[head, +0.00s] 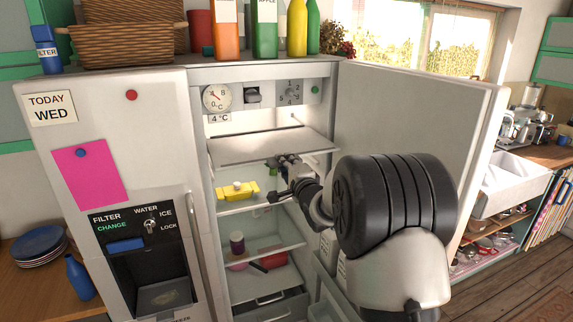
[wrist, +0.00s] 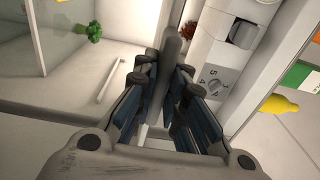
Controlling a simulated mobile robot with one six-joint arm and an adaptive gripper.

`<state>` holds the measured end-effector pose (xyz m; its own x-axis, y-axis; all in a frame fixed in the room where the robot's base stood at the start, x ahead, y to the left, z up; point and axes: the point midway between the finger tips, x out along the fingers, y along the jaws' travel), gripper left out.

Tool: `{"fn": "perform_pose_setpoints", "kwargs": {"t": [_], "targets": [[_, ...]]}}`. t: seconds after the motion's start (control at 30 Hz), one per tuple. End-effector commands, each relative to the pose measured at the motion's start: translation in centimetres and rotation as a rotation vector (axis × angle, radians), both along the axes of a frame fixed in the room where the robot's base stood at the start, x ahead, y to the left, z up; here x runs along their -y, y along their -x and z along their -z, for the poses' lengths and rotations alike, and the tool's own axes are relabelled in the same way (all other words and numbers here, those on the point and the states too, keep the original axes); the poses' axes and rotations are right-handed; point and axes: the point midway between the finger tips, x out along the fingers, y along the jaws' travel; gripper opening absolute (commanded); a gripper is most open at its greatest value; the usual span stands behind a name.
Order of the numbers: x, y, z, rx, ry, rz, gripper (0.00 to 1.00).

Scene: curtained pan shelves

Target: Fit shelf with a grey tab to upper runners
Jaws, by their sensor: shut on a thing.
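A pale flat shelf (head: 260,149) is in the upper part of the open fridge, below the dial panel, and looks slightly tilted. My gripper (head: 279,163) is at its front edge, right of the middle. In the wrist view my gripper (wrist: 164,78) is shut on a grey tab (wrist: 174,48) that stands between the fingers. The shelf's join to the tab is hard to make out there. I cannot clearly see the upper runners or whether the shelf's edges touch them.
A lower shelf holds a yellow item (head: 238,190). Green broccoli (wrist: 94,32) is near my gripper. A jar (head: 237,243) and a pink item stand further down. The open fridge door (head: 410,110) is at right, close to my arm. The dial panel (head: 262,96) is above.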

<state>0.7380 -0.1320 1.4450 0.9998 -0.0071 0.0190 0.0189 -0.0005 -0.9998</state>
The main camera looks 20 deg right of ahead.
Motion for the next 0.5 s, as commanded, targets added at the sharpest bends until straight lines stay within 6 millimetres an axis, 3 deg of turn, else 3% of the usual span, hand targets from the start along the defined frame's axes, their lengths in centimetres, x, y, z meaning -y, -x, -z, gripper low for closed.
{"fn": "perform_pose_setpoints", "kwargs": {"t": [0.5], "targets": [[0.0, -1.3, -0.2, 0.005, 0.000, 0.000, 0.00]]}}
